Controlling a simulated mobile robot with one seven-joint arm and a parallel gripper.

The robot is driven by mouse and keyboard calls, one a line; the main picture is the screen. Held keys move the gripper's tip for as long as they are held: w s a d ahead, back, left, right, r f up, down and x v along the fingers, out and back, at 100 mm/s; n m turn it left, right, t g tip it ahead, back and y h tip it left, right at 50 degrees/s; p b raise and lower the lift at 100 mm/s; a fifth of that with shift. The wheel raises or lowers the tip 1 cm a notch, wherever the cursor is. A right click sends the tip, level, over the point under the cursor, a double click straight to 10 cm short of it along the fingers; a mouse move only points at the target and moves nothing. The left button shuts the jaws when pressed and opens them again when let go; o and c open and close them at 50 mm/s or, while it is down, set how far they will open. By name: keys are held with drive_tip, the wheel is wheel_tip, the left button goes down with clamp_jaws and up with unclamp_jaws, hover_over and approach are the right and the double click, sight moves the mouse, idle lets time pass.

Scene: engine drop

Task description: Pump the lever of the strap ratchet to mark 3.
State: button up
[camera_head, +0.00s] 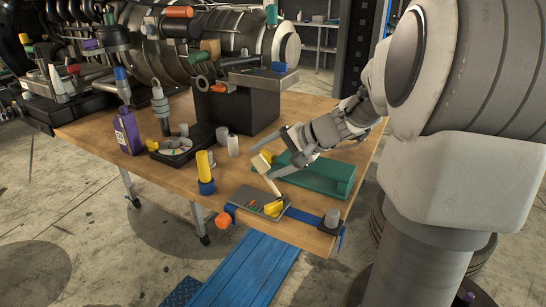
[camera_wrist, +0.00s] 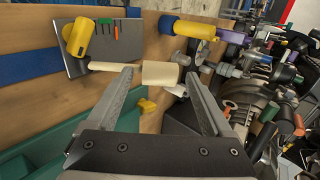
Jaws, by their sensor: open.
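The strap ratchet is a grey plate (camera_head: 246,197) at the table's front edge. It has a yellow hub (camera_head: 273,209) and small green, orange and red marks, clearer in the wrist view (camera_wrist: 106,24). A cream lever (camera_head: 270,182) rises from the hub and ends in a thicker cream grip (camera_wrist: 160,74). My gripper (camera_head: 284,150) is open around the grip end. In the wrist view the grip appears between the two fingertips; I cannot tell whether either finger touches it. Which mark the lever stands at cannot be read.
A green tray (camera_head: 335,175) lies right of the ratchet, under my gripper. A yellow and blue cylinder (camera_head: 205,172) stands to the left. A blue strap (camera_head: 303,216) runs along the front edge. Behind are a black block (camera_head: 258,108), a purple bottle (camera_head: 128,131) and engine parts.

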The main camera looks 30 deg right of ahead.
drive_tip(key=p+v, duration=0.2)
drive_tip(key=v, duration=1.5)
drive_tip(key=shift+s+r+p, duration=0.15)
drive_tip(key=shift+s+p, duration=0.05)
drive_tip(key=shift+p, duration=0.15)
